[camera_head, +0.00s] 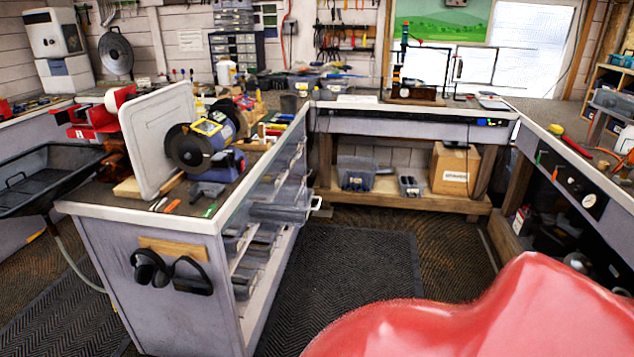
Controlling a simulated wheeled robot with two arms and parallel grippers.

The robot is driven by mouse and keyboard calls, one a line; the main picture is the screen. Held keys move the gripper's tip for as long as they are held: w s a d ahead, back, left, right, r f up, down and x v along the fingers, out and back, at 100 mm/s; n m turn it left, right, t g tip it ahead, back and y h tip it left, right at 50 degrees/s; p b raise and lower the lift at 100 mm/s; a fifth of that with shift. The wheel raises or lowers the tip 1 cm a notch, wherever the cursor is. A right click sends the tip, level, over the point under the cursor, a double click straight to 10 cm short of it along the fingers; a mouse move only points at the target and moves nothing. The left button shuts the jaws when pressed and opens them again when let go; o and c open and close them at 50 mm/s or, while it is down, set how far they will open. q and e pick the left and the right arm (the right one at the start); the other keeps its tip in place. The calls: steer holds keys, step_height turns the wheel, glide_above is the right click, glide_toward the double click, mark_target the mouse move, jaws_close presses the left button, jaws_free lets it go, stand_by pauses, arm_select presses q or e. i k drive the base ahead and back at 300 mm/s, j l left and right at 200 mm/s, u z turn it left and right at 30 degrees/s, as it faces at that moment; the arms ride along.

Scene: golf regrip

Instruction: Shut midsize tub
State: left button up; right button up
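A clear grey tub (280,213) sticks out from the rack of tubs (262,180) in the side of the left workbench. Its front end juts over the floor mat, past the tubs above and below it. I cannot tell its size class from here. Neither of my grippers shows in the head view.
A large blurred red shape (500,318) fills the lower right, very close; I cannot tell what it is. The workbench (165,270) stands left of the tub, with a bench grinder (190,150) on top. Dark floor mat (350,270) lies clear right of the tub.

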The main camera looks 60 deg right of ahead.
mark_target(280, 213)
steer(key=z, duration=1.9)
steer(key=i+l+u, duration=0.2)
steer(key=i, duration=0.45)
steer(key=i+l+u, duration=0.25)
steer(key=i+l, duration=0.2)
steer(key=i, duration=0.15)
steer(key=i+l+u, duration=0.2)
steer(key=i+l, duration=0.3)
steer(key=i, duration=0.05)
